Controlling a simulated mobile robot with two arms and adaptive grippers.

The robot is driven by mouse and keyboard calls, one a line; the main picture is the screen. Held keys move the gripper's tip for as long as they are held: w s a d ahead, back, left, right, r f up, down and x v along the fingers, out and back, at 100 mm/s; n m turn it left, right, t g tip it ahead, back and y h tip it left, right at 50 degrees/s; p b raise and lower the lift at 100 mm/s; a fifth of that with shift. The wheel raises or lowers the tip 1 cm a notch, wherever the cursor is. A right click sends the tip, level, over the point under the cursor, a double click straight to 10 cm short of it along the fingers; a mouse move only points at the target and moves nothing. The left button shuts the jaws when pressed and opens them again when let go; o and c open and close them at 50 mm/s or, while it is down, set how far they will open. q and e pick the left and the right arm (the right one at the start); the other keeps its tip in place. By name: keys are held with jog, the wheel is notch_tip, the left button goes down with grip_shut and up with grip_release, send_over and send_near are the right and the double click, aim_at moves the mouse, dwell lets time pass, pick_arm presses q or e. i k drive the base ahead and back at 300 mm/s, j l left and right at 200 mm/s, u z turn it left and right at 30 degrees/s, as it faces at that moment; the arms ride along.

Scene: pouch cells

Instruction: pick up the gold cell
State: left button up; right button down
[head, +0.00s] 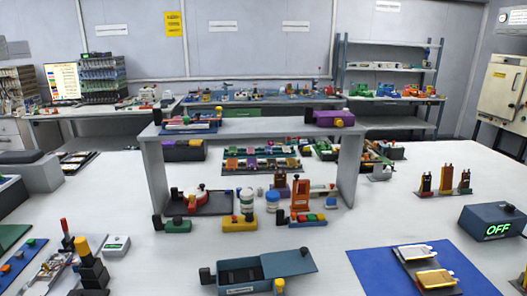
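Two flat pouch cells lie on a grey plate (418,267) on the blue mat at the front right. The nearer one is the gold cell (436,279), with a yellow-gold face. The farther one is a paler, cream-silver cell (415,253). The two lie one behind the other with a narrow gap between them. Neither of my grippers shows in the head view, so I cannot see how they stand to the cells.
The blue mat (372,268) has bare room left of the plate. A dark box reading OFF (492,222) stands behind it at right. An open dark box (240,276) sits at front centre. A grey raised shelf (270,128) stands mid-table.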

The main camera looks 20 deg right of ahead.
aim_at(434, 279)
jog(key=z, duration=1.8)
jog(key=i+l+u, duration=0.1)
jog(key=u, duration=0.3)
jog(key=l+u, duration=0.45)
jog(key=i+l+u, duration=0.1)
jog(key=u, duration=0.3)
jog(key=l+u, duration=0.45)
jog(key=k+j, duration=0.05)
jog(key=j, duration=0.1)
